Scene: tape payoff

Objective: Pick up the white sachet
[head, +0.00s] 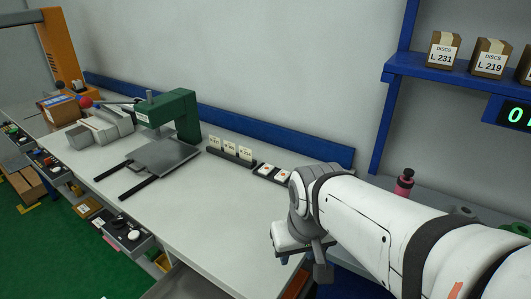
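No white sachet can be told for certain at this size. Two small white packets with reddish marks, one on the left (265,168) and one on the right (282,175), lie in a dark low tray on the grey bench by the back wall; either might be a sachet. My arm comes in from the lower right. My gripper (305,263) is at its end, pointing down over the bench's front edge, in front of and to the right of the packets. My wrist hides most of the fingers, so their opening and any held thing cannot be made out.
Several white cards stand in a dark holder (231,157) left of the packets. A green press (175,115) with a grey plate is further left. A pink bottle (404,182) stands behind my arm. The middle of the bench (205,205) is clear.

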